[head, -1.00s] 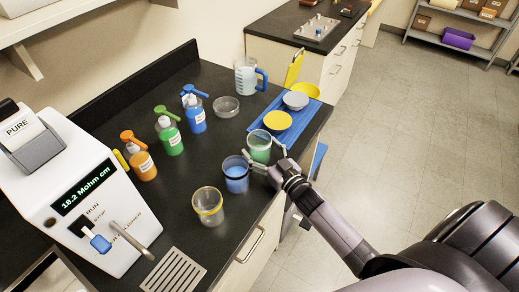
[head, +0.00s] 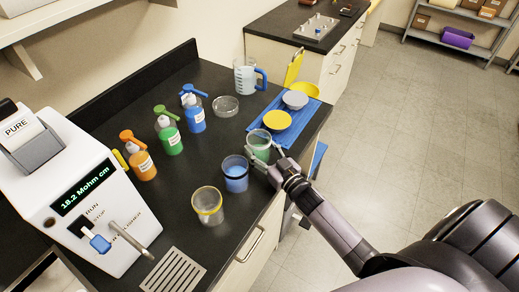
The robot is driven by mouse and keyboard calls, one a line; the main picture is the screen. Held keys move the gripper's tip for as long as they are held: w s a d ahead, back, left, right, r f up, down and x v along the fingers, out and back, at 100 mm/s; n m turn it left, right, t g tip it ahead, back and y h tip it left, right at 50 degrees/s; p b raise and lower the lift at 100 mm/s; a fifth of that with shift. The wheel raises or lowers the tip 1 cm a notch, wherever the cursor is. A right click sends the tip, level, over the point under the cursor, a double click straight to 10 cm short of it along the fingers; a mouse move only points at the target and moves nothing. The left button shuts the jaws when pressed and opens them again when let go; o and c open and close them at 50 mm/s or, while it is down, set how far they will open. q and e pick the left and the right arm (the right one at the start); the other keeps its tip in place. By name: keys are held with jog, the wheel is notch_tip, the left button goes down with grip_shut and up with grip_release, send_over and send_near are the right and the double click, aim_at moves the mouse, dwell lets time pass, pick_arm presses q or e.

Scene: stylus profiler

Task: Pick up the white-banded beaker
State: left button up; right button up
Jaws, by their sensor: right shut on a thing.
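The white-banded beaker (head: 260,139) holds green liquid and stands upright on the black bench near its front edge, its rim pale. My right gripper (head: 265,155) reaches in from the lower right and is shut on this beaker, fingers at its sides. The beaker appears to rest on the bench still; a gap below it cannot be made out. Its lower front is partly hidden by the fingers. My left gripper is not in view.
A blue-banded beaker (head: 235,174) stands close left of the gripper, and a yellow-banded beaker (head: 208,206) nearer. A blue tray (head: 306,118) with bowls lies just behind. Wash bottles (head: 170,138), a glass dish (head: 226,106) and a jug (head: 245,76) stand farther back.

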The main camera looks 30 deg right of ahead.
notch_tip(320, 180, up, 20)
jog(key=shift+b, duration=0.4)
dwell(0.3)
